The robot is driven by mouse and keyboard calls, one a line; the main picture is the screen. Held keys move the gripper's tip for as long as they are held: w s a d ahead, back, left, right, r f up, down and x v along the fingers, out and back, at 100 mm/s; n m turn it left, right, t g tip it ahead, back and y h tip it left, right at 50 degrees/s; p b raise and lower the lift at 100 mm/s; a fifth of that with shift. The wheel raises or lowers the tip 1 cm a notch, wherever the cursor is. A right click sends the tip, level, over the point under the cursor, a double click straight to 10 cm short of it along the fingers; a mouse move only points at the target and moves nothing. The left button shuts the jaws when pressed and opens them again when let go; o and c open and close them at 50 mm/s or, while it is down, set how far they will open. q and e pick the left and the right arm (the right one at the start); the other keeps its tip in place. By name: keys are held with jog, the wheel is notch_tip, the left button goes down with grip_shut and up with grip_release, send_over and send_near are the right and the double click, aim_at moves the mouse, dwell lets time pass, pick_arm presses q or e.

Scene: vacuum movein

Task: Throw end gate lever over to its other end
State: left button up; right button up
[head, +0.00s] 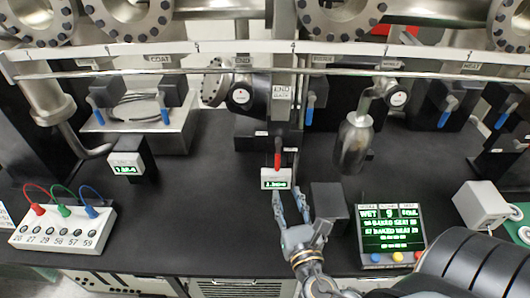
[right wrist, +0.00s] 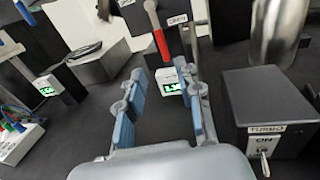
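In the right wrist view the red lever (right wrist: 158,38) is a grey shaft with a red grip, slightly tilted, just beyond the fingers. My right gripper (head: 289,195) is open and empty, in front of the display box and short of the lever. Its blue-padded fingers (right wrist: 163,78) stand wide apart in the wrist view, with the lever ahead of the gap between them. My left gripper is not in view.
A dark box with a TURBO switch (right wrist: 270,108) stands close right of my right gripper. A green-text screen (head: 390,232) is farther right. A metal canister (head: 353,145) hangs behind. A long rail (head: 200,72) crosses above the lever.

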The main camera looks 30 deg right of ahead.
aim_at(278, 162)
jog(key=p+x, duration=0.1)
jog(key=x, duration=0.3)
jog(key=p+x, duration=0.1)
jog(key=x, duration=0.3)
jog(key=p+x, duration=0.2)
jog(key=x, duration=0.2)
jog(key=shift+w+d+r, duration=0.3)
jog(key=shift+d, duration=0.1)
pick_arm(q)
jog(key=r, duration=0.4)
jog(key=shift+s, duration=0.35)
pick_arm(e)
jog(key=shift+w+f, duration=0.1)
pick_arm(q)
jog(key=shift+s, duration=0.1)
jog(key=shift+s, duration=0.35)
pick_arm(e)
grip_shut()
